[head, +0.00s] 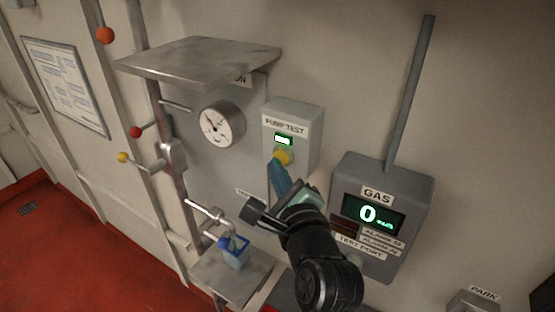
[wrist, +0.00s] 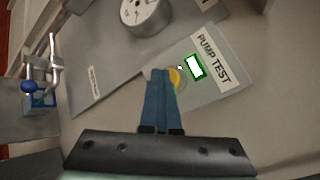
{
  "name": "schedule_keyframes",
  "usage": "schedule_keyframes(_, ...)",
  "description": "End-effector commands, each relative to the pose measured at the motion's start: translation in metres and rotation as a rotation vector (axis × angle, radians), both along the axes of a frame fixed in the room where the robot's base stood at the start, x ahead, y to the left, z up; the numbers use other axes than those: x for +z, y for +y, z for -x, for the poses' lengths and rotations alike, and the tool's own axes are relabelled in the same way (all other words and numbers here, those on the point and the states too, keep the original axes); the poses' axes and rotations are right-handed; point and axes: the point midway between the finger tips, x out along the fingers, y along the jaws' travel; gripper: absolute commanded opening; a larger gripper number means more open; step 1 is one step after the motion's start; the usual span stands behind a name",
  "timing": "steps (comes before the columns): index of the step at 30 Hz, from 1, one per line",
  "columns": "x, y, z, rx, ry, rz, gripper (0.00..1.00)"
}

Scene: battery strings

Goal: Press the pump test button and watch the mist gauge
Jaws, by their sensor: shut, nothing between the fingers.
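The grey pump test box (head: 303,147) is on the wall in the head view, with a PUMP TEST label, a lit green window (head: 283,140) and a yellow button (head: 283,157). In the wrist view the yellow button (wrist: 175,78) is partly hidden behind my fingertips. My gripper (head: 275,168) is shut and empty, its blue fingertips (wrist: 164,74) at the button; I cannot tell whether they touch it. A round white dial gauge (head: 222,124) with a dark needle is on the panel left of the box. It shows cut off at the top of the wrist view (wrist: 146,14).
A grey GAS unit (head: 385,185) reading 0 is right of my arm. A metal shelf (head: 200,60) juts out above the gauge. A blue-rimmed cup (head: 234,252) stands on a lower ledge below a tap. Levers with red and yellow knobs (head: 135,132) stick out at left.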

Motion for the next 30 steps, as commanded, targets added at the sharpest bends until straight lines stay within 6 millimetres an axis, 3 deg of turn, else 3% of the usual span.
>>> schedule_keyframes(9,0.000,0.010,0.014,-0.001,0.002,-0.001,0.00)
schedule_keyframes(21,0.000,0.013,0.018,0.000,0.001,0.000,0.00)
schedule_keyframes(30,0.001,0.030,0.041,0.001,0.003,-0.002,0.00)
